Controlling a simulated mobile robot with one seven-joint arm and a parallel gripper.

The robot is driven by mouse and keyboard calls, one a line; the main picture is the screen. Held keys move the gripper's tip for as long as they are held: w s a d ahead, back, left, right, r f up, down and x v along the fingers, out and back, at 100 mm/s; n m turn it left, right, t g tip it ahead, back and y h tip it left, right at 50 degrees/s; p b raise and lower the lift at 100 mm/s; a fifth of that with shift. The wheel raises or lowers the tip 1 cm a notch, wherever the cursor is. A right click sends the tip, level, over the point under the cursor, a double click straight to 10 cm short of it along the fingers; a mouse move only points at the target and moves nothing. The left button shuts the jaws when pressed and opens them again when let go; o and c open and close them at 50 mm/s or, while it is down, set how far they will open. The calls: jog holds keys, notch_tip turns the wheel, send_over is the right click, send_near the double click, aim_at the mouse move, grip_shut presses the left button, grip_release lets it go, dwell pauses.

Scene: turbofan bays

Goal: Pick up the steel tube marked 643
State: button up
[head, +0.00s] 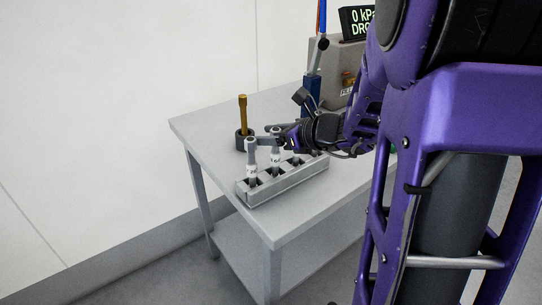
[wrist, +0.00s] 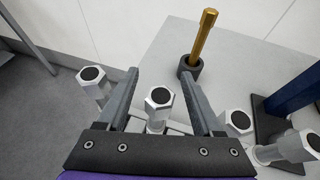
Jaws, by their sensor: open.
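Several steel tubes with hexagonal heads and dark round tops stand upright in a grey rack (head: 290,187). In the head view the leftmost tube (head: 251,160) and the second tube (head: 275,158) show; the others are mostly behind my gripper. No number 643 is readable on any tube. My gripper (wrist: 160,73) is open and empty, with its fingers on either side of the second tube (wrist: 158,98) in the wrist view. A gap shows on both sides of that tube. The leftmost tube (wrist: 91,82) is outside the left finger; another tube (wrist: 238,122) is right of the right finger.
A brass rod (head: 243,112) stands in a dark cup (head: 243,141) behind the rack. A blue post (head: 311,88) and a grey box with a display (head: 346,72) stand further right on the grey table (head: 200,125). The table's left part is clear.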

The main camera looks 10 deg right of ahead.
jog(key=shift+s, duration=0.1)
jog(key=shift+c, duration=0.4)
grip_shut()
jog(key=shift+r, duration=0.1)
dwell(0.8)
